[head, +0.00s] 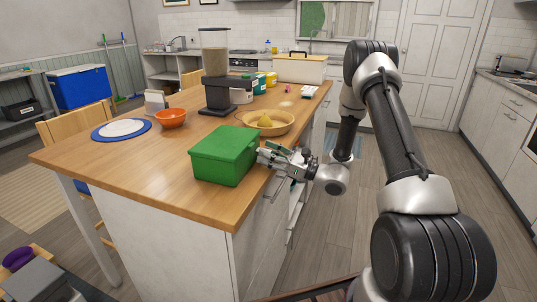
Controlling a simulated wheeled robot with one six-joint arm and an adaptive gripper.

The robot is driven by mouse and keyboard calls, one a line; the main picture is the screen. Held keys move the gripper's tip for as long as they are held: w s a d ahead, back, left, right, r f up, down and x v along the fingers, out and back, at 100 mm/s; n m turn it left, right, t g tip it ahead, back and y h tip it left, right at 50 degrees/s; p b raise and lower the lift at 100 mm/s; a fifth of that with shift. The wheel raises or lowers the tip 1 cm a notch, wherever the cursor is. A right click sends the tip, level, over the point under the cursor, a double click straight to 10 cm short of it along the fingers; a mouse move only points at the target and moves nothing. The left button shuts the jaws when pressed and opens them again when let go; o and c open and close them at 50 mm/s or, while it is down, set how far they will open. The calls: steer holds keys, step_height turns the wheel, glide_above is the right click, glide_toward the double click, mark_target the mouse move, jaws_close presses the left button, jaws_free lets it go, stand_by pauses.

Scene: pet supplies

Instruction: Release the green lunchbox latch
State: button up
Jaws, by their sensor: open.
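The green lunchbox (223,155) stands near the right edge of the wooden-topped counter, with its lid down. My gripper (264,156) is at the right side of the lunchbox, its open fingers pointing left toward that side. I cannot tell whether the fingertips touch the box. The latch cannot be made out; that side is partly hidden by my gripper.
The counter (110,165) also holds a yellow bowl (283,129) behind the lunchbox, a food dispenser (217,85), an orange bowl (171,118) and a blue-rimmed plate (121,130). The counter's front left is clear. Open floor (340,240) lies to the right.

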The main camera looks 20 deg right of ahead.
steer(key=v, duration=1.2)
